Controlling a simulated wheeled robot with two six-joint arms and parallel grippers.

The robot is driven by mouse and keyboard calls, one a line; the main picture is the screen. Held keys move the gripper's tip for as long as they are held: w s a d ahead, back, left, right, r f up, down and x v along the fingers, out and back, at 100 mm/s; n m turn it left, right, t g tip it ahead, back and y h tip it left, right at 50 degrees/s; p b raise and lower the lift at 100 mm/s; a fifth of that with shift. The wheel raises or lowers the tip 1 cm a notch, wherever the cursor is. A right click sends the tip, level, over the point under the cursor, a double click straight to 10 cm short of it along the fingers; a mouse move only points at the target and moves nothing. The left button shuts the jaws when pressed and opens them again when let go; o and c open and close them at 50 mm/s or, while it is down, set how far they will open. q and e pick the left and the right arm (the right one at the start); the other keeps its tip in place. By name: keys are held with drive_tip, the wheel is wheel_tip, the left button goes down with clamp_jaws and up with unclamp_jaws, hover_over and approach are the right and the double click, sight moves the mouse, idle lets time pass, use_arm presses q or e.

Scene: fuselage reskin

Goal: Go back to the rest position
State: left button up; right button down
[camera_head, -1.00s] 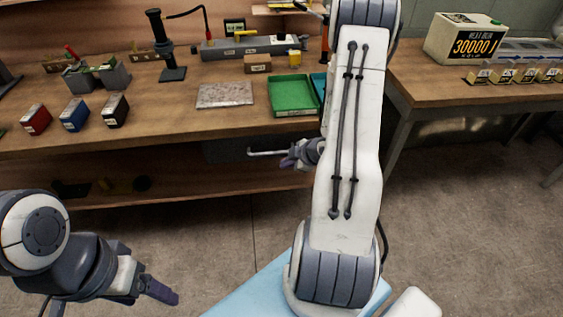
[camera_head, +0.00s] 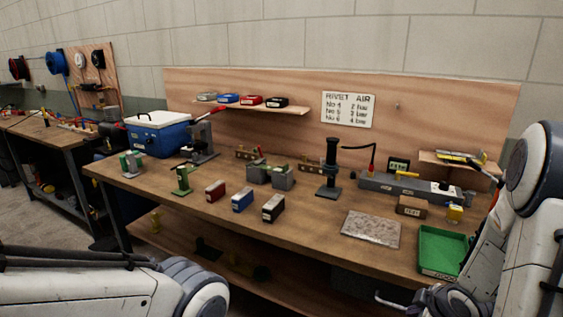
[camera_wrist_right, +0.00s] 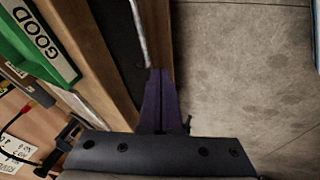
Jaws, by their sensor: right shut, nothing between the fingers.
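My right gripper (camera_head: 414,305) is low at the front edge of the workbench, below the green tray, partly cut off by the bottom of the head view. In the right wrist view its purple fingers (camera_wrist_right: 157,100) are together with nothing between them. A thin silver rod, apparently a handle (camera_wrist_right: 138,35), lies just past the fingertips; I cannot tell if they touch it. It also shows in the head view (camera_head: 385,301). My left arm crosses the lower left of the head view, but its gripper is out of the picture.
The workbench (camera_head: 330,218) holds a green tray (camera_head: 440,250), a speckled plate (camera_head: 371,229), small red, blue and black boxes, a black stand (camera_head: 328,170) and a blue cooler (camera_head: 158,137). Another bench (camera_head: 45,133) stands left. In the wrist view, open floor (camera_wrist_right: 245,75) lies right.

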drive_tip(key=s+a+r+m+g+p, duration=0.1)
drive_tip(key=s+a+r, duration=0.1)
drive_tip(key=a+r, duration=0.6)
drive_tip(key=s+a+r+m+g+p, duration=0.1)
drive_tip(key=a+r, duration=0.2)
drive_tip(key=a, duration=0.8)
drive_tip(key=s+a+r+g, duration=0.2)
drive_tip(key=s+a, duration=0.4)
drive_tip(key=s, duration=0.2)
drive_tip(key=s+a+r+g+y+p, duration=0.1)
drive_tip(key=s+a+r+g, duration=0.1)
drive_tip(key=s+a, duration=0.4)
drive_tip(key=s+r, duration=0.1)
drive_tip(key=s, duration=0.1)
drive_tip(key=shift+s+r+m, duration=0.15)
drive_tip(key=shift+s+m, duration=0.15)
drive_tip(key=shift+s, duration=0.05)
